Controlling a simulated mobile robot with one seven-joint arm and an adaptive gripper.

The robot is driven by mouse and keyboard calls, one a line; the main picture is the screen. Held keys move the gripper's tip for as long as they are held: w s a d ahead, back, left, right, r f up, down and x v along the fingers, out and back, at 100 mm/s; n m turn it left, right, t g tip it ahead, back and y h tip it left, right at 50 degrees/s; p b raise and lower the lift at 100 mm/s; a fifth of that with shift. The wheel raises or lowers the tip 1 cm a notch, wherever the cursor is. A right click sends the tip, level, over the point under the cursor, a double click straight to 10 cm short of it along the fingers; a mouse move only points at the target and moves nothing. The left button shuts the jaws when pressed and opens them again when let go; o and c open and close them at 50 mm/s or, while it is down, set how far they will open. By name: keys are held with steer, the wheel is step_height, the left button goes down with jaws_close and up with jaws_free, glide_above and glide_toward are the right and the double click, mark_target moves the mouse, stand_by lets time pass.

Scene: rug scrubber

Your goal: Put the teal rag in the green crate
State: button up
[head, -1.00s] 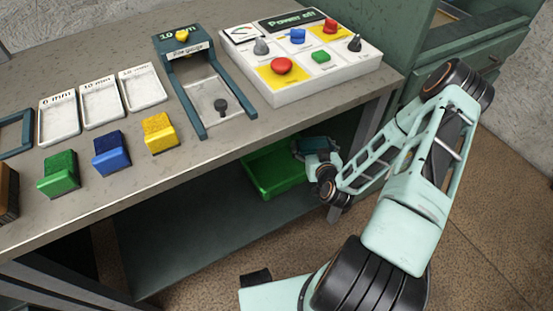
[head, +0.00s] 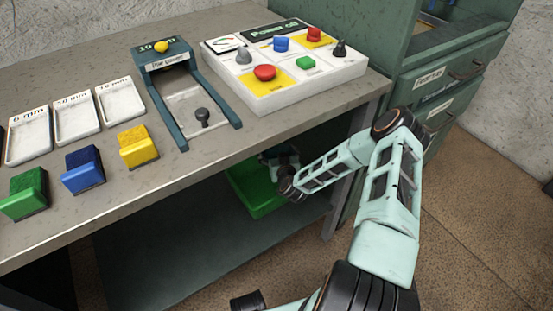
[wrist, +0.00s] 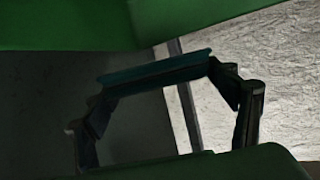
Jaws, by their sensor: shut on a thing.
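The green crate (head: 252,190) sits on the shelf under the bench, partly hidden by the benchtop and my arm. My gripper (head: 280,158) is at the crate's right rear part, under the bench edge and small in the head view. In the wrist view my gripper (wrist: 165,88) has its fingers apart with the teal rag (wrist: 155,72) held between them as a dark strip. Green crate walls (wrist: 215,165) show above and below the fingers there. The rag looks to be over or inside the crate; its height above the floor of the crate cannot be told.
The benchtop (head: 120,185) above carries green, blue and yellow blocks (head: 138,147), white trays (head: 75,118), a gauge (head: 195,105) and a button panel (head: 280,90). A bench leg (head: 340,185) stands close to my arm. A drawer cabinet (head: 440,95) is at the right.

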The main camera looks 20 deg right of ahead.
steer(key=shift+w+f+b, duration=0.1)
steer(key=shift+f+b, duration=0.3)
steer(key=shift+f, duration=1.2)
steer(key=shift+f, duration=0.1)
steer(key=shift+f+b, duration=0.5)
steer(key=o, duration=1.1)
steer(key=shift+f, duration=0.1)
steer(key=p+v, duration=0.2)
steer(key=v, duration=0.4)
steer(key=r+p+v, duration=0.1)
steer(key=p+v, duration=0.2)
steer(key=v, duration=0.3)
steer(key=shift+r, duration=0.2)
